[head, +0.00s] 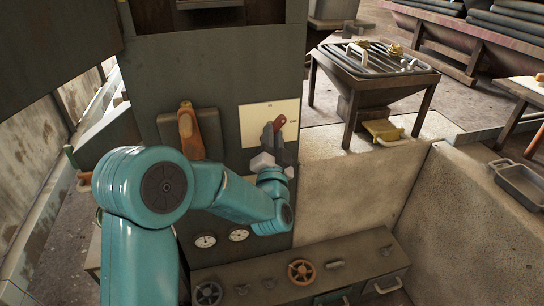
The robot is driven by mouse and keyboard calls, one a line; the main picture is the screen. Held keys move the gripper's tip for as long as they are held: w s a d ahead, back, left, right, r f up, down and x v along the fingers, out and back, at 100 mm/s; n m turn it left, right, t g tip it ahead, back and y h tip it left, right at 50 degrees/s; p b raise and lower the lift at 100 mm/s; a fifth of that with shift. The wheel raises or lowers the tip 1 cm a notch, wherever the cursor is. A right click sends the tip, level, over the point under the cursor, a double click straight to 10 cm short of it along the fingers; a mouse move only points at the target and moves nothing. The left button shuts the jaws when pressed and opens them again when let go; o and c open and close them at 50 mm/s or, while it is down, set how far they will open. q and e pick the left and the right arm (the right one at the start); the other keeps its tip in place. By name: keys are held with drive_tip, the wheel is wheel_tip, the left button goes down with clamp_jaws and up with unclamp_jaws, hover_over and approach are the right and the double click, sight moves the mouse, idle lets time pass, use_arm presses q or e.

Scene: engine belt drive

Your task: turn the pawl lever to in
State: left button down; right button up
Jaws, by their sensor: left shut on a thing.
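The pawl lever appears to be the lever with a red tip (279,122) in front of a cream plate (256,116) on the grey panel. Its red end points up and slightly right. The small marks on the plate are too small to read. My left gripper (275,143) is shut on this lever just below the red tip. The jaws and wrist hide the lever's lower part and pivot. My right gripper is not in view.
An orange handle (188,132) stands on the panel left of the gripper. Two gauges (239,235) sit below my forearm. A low bench (345,262) with handwheels is beneath. A grated table (375,62) stands at the back right.

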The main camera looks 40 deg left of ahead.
use_arm(q)
drive_tip(key=shift+w+d+f+n+g+y+b, duration=0.1)
drive_tip(key=shift+n+g+y+b, duration=0.6)
drive_tip(key=shift+n+b, duration=1.1)
drive_tip(key=shift+w+r+n+g+y+b, duration=0.1)
drive_tip(key=shift+n+g+y+b, duration=0.2)
drive_tip(key=shift+n+y+b, duration=1.1)
drive_tip(key=shift+w+d+f+n+g+y+b, duration=0.1)
drive_tip(key=shift+n+g+y+b, duration=0.35)
drive_tip(key=shift+n+b, duration=1.7)
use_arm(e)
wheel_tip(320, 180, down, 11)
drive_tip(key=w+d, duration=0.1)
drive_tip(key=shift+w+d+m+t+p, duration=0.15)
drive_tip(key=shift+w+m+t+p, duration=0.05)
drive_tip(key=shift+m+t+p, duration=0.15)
use_arm(q)
drive_tip(key=shift+n, duration=0.55)
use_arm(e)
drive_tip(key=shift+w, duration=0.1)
use_arm(q)
drive_tip(key=c, duration=1)
unclamp_jaws()
drive_tip(key=shift+a, duration=0.1)
drive_tip(key=shift+g, duration=0.25)
